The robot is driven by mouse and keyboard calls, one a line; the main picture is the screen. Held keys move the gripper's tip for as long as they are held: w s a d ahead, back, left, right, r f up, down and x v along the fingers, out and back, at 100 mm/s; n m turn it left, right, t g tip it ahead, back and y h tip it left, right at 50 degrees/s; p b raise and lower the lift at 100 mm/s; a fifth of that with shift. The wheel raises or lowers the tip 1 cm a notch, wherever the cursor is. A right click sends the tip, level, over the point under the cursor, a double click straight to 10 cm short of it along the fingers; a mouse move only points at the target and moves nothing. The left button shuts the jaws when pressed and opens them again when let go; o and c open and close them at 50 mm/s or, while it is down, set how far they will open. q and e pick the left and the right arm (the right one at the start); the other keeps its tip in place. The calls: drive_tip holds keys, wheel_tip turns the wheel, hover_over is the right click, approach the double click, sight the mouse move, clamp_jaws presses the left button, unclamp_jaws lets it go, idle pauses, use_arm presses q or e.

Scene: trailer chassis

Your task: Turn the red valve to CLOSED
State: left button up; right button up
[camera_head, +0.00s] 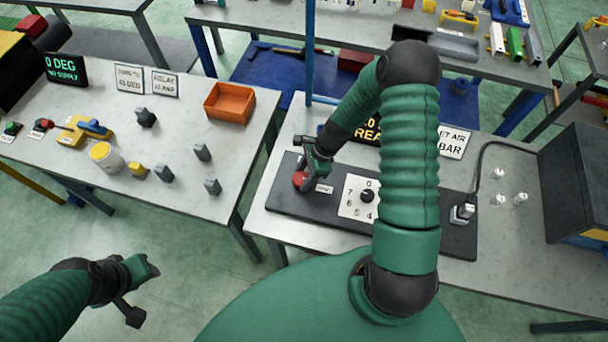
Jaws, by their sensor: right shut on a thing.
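The red valve (299,180) sits near the left end of a dark panel (333,223) on the right-hand table. My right gripper (305,172) reaches down onto it and is shut on it, covering part of it. A small white label (324,189) lies just right of the valve; its text is too small to read. My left gripper (145,270) hangs at the lower left, in front of the tables and away from the valve. Whether its fingers are open or shut does not show clearly.
A numbered dial (367,196) is right of the valve on the same panel. A cable plug (462,212) stands at the panel's right end. My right arm hides part of the display and sign behind. The left table holds an orange bin (230,102) and several small blocks.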

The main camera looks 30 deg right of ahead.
drive_tip(key=n, duration=0.1)
drive_tip(key=n+g, duration=0.1)
drive_tip(key=n, duration=0.1)
drive_tip(key=shift+w, duration=0.25)
drive_tip(key=n+g, duration=0.1)
drive_tip(key=n, duration=0.1)
drive_tip(key=n+b, duration=0.1)
drive_tip(key=n, duration=0.1)
drive_tip(key=shift+w+n+g, duration=0.15)
drive_tip(key=shift+n+g, duration=0.25)
drive_tip(key=n, duration=0.2)
drive_tip(key=n+g+b, duration=0.1)
drive_tip(key=n, duration=0.1)
drive_tip(key=shift+w+g+h, duration=0.1)
drive_tip(key=shift+g+h, duration=0.2)
drive_tip(key=shift+h, duration=0.1)
drive_tip(key=shift+a+n+g+h+b, duration=0.1)
drive_tip(key=shift+n+g+h+b, duration=0.2)
drive_tip(key=shift+n, duration=0.95)
drive_tip(key=shift+a+n+g+h+b, duration=0.1)
drive_tip(key=shift+n+g+h+b, duration=0.2)
drive_tip(key=shift+n, duration=0.95)
drive_tip(key=o, duration=1.3)
drive_tip(key=shift+o, duration=0.2)
drive_tip(key=b+v, duration=0.3)
drive_tip(key=v, duration=1.3)
drive_tip(key=shift+w+r, duration=0.25)
drive_tip(key=shift+r, duration=0.15)
